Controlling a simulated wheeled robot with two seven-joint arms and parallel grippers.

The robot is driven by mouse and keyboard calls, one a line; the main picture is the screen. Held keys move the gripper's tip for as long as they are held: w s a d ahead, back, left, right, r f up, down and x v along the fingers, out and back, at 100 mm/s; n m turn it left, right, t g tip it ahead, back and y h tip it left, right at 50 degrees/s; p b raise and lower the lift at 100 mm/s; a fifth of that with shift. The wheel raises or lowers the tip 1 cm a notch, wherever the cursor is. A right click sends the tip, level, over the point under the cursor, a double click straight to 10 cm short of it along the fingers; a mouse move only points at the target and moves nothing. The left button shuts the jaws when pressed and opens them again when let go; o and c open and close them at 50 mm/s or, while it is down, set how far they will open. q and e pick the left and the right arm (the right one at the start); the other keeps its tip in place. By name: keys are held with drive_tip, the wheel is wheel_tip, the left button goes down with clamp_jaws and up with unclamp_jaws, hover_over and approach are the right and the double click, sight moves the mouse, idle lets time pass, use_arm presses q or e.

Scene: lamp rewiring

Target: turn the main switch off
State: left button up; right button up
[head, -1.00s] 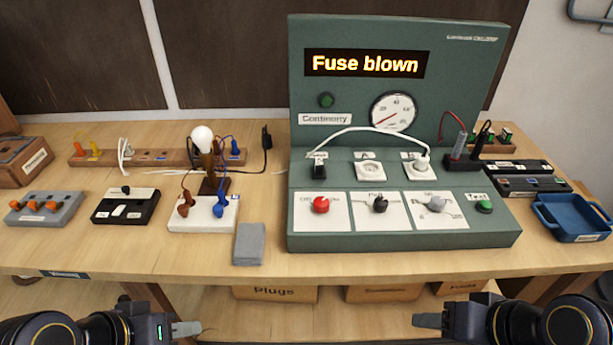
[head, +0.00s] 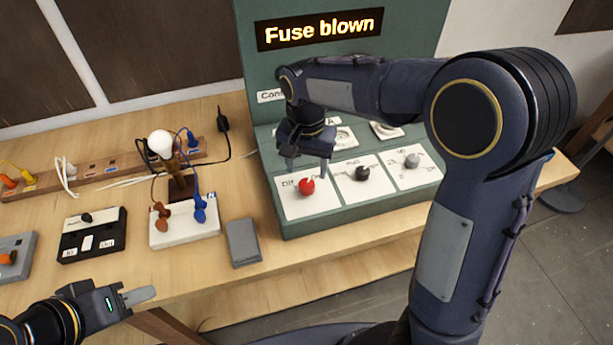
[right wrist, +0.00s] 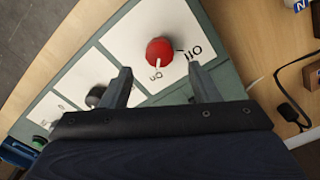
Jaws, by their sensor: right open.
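The main switch is a red knob (head: 307,186) on a white plate at the left of the green panel's sloping front. My right gripper (head: 308,165) is open and empty just above the knob. In the right wrist view its two fingers (right wrist: 160,75) are apart, with the knob ahead of the gap between them. My left gripper (head: 138,296) is at the front edge of the table, away from the panel; its opening cannot be made out.
The panel display (head: 320,28) reads "Fuse blown". A black knob (head: 361,173) and a grey knob (head: 412,161) are right of the red one. My right arm hides much of the panel.

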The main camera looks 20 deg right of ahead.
sight(307, 183)
wheel_tip(307, 183, down, 5)
drive_tip(key=shift+f, duration=0.1)
idle(0.3)
drive_tip(key=c, duration=1)
